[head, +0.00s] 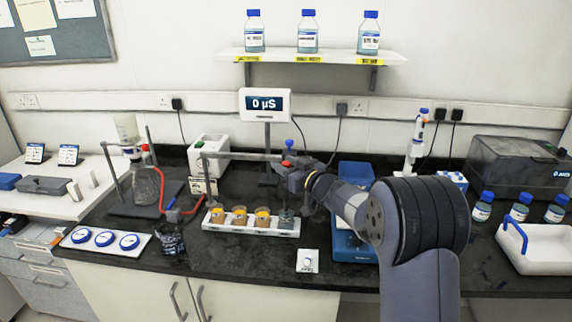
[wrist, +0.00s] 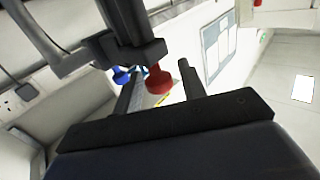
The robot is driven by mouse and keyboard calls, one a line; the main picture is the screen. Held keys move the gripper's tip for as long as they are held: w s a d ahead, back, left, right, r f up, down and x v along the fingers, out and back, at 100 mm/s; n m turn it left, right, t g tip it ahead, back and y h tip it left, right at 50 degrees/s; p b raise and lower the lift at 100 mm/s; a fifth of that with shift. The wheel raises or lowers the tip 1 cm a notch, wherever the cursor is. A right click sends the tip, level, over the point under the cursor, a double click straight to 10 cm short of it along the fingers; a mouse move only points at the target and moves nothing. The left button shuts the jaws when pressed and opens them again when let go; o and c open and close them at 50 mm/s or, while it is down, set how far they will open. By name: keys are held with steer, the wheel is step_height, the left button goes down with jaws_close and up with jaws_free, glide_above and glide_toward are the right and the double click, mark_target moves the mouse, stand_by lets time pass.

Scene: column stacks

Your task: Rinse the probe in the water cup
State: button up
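A white rack (head: 251,229) on the black bench holds three cups of yellow-brown material (head: 240,215). A clear greyish cup (head: 286,219) stands at its right end, probably the water cup. A stand arm (head: 235,157) reaches above the rack to a dark clamp, seen large in the wrist view (wrist: 128,38). A blue knob or cap (head: 289,144) and a red knob (head: 289,161) show at the clamp. My gripper (wrist: 160,84) is open; the red knob (wrist: 158,80) appears between its fingertips, with contact unclear. I cannot clearly make out the probe.
A meter (head: 264,104) reads 0 µS behind the clamp. A small white block with a knob (head: 307,261) lies at the front edge. A blue device (head: 354,247) stands right of the rack.

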jaws_close()
stand_by(0.3)
steer(key=shift+r+p, duration=1.9)
steer(key=shift+r, duration=0.35)
steer(key=shift+c, duration=0.5)
jaws_free()
steer(key=shift+o, duration=1.1)
steer(key=shift+f, duration=0.1)
